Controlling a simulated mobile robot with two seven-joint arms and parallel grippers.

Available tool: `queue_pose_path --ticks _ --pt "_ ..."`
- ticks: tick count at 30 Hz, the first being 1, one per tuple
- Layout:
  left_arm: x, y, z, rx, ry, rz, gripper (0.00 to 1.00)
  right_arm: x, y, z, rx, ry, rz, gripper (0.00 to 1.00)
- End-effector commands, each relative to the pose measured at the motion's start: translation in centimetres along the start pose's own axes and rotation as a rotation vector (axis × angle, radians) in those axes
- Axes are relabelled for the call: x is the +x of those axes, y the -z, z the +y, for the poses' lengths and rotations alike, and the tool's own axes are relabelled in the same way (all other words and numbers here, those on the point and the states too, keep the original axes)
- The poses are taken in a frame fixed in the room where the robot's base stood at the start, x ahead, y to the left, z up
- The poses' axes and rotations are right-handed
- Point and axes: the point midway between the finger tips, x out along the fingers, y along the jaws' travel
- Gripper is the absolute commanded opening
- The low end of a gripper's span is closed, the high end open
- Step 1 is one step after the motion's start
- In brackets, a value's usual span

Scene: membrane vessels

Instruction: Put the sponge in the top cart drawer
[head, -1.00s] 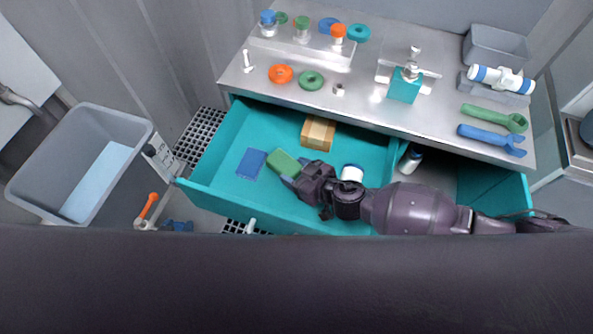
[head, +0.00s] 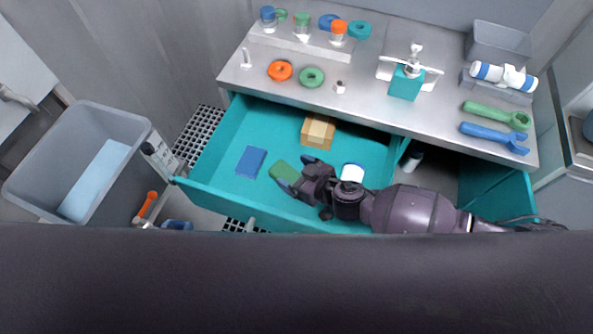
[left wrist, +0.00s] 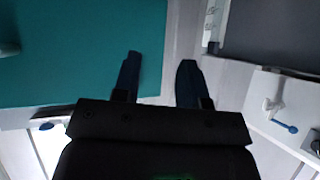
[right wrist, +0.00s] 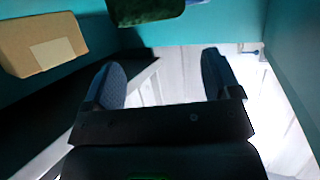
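The green sponge (head: 285,171) lies in the open teal top drawer (head: 216,190) of the cart, near the drawer's front wall. My right gripper (head: 296,180) reaches into the drawer from the right, close beside the sponge. In the right wrist view its fingers (right wrist: 165,80) are apart with nothing between them; the dark green sponge (right wrist: 145,10) shows beyond the fingertips at the top edge. My left gripper (left wrist: 158,80) is open and empty in the left wrist view, near a teal panel; the head view does not show it.
The drawer also holds a blue flat pad (head: 251,162), a cardboard box (head: 318,131) and a white cylinder (head: 352,173). Rings, jars and wrenches lie on the metal cart top (head: 370,105). A grey bin (head: 112,122) stands to the left.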

Motion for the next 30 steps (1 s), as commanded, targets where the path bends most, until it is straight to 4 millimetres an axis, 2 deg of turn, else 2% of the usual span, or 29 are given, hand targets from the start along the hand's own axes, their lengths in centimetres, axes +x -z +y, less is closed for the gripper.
queue_pose_path --ticks 5,11,13,24,30 --pt "0.0 0.1 0.0 0.000 0.000 0.001 0.39 0.0 0.1 0.0 -0.001 0.000 0.000 0.83" --pt "-0.6 1.5 -0.1 0.000 0.001 0.014 0.39 -0.6 1.8 0.1 -0.006 0.000 0.003 0.83" --pt "-0.6 1.6 -0.1 0.000 0.001 0.016 0.39 -2.0 1.1 0.1 0.002 -0.001 -0.002 0.83" --pt "-0.9 2.5 -0.3 0.001 0.002 0.025 0.39 -9.2 1.1 0.0 0.001 0.000 0.000 0.83" --pt "-1.0 2.7 -0.3 0.001 0.002 0.026 0.39 -11.6 1.1 0.0 0.001 -0.001 -0.001 0.83"
